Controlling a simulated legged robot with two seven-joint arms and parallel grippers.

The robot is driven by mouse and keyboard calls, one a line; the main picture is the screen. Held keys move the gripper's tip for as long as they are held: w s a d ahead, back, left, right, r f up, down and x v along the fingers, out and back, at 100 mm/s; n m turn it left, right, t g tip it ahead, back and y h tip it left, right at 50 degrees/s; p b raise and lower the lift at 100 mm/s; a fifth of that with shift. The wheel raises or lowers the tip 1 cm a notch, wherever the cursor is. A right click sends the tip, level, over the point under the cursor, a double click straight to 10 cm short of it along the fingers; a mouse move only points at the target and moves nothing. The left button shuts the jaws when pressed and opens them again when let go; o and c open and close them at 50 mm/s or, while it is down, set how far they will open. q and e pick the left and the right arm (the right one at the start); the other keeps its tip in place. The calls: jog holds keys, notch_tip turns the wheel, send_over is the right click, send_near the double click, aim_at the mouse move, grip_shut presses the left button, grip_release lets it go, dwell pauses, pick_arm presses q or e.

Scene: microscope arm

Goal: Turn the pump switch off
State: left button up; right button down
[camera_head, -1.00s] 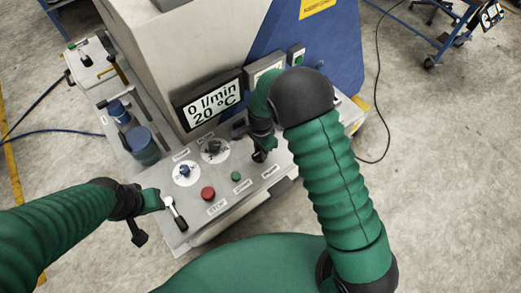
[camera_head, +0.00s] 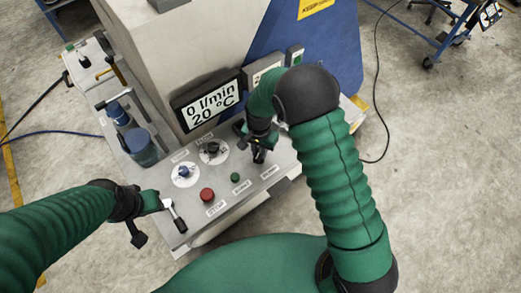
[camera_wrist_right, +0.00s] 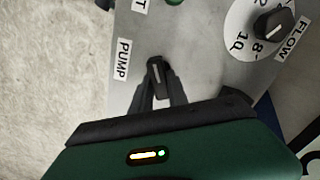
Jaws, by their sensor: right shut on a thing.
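The pump switch (camera_wrist_right: 154,69) is a small black knob with a pale line, beside the PUMP label (camera_wrist_right: 123,59) on the grey control panel (camera_head: 245,197). In the right wrist view, my right gripper (camera_wrist_right: 158,84) has its dark fingers on both sides of the switch, shut on it. In the head view my right gripper (camera_head: 259,156) is down at the panel by the PUMP label and mostly hides the switch. My left gripper (camera_head: 152,203) is at the panel's left corner, by a metal lever (camera_head: 174,215); its fingers are unclear.
A red button (camera_head: 207,195), a green button (camera_head: 235,178), a blue knob (camera_head: 184,171) and the black flow knob (camera_wrist_right: 274,24) are on the panel. The display (camera_head: 209,103) reads 0 l/min and 20 °C.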

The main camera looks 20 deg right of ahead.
jog(key=n, duration=0.6)
jog(key=shift+a, duration=0.25)
pick_arm(q)
jog(key=shift+a, duration=0.25)
pick_arm(e)
jog(key=n, duration=0.6)
jog(key=shift+s, duration=0.1)
jog(key=c, duration=1.5)
grip_release()
jog(key=shift+d, duration=0.1)
jog(key=shift+o, duration=1.1)
jog(key=shift+s+r, duration=0.15)
jog(key=shift+s, duration=0.1)
pick_arm(q)
jog(key=shift+s+d+r, duration=0.1)
jog(key=shift+s+r, duration=0.05)
jog(key=shift+s, duration=0.15)
pick_arm(e)
jog(key=shift+w, duration=0.1)
